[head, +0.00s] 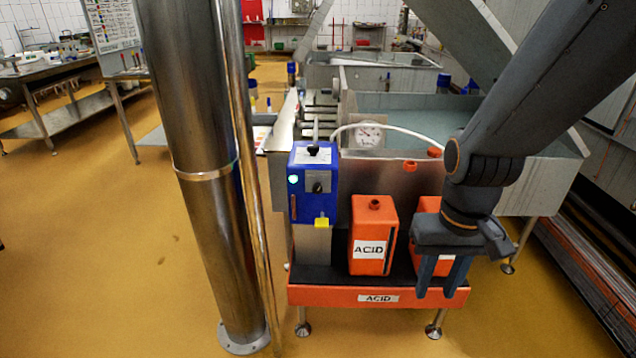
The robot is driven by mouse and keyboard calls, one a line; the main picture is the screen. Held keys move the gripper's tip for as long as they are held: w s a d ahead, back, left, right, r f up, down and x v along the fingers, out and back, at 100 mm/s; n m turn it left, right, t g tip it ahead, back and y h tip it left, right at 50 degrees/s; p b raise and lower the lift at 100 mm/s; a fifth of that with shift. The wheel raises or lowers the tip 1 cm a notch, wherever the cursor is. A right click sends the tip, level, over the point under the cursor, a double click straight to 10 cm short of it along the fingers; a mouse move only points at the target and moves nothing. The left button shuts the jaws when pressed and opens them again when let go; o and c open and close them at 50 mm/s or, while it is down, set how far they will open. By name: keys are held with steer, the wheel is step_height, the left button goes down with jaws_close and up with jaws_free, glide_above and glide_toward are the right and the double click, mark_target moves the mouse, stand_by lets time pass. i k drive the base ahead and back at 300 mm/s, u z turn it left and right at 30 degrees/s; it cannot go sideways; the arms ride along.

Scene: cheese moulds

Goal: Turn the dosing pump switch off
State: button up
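The dosing pump (300,210) is a blue box on a grey stand, left of centre. A dark knob-like switch (318,187) sits on a light plate on its front; its setting is too small to tell. A pale lit lamp (293,180) shows at the left of the front. A black knob (313,150) is on the pump's top. My gripper (440,291) points down, to the right of the pump and apart from it. Its two fingers are spread with nothing between them. It partly hides an orange canister (429,205).
A second orange canister (375,217) marked ACID stands between the pump and my gripper, on an orange-edged tray (335,296). A steel vat (540,175) stands behind. A thick steel column (205,205) rises left of the pump. The yellow floor (90,250) at left is clear.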

mark_target(317, 188)
steer(key=z, duration=1.75)
steer(key=k, duration=1.15)
steer(key=u, duration=1.2)
steer(key=i, duration=0.45)
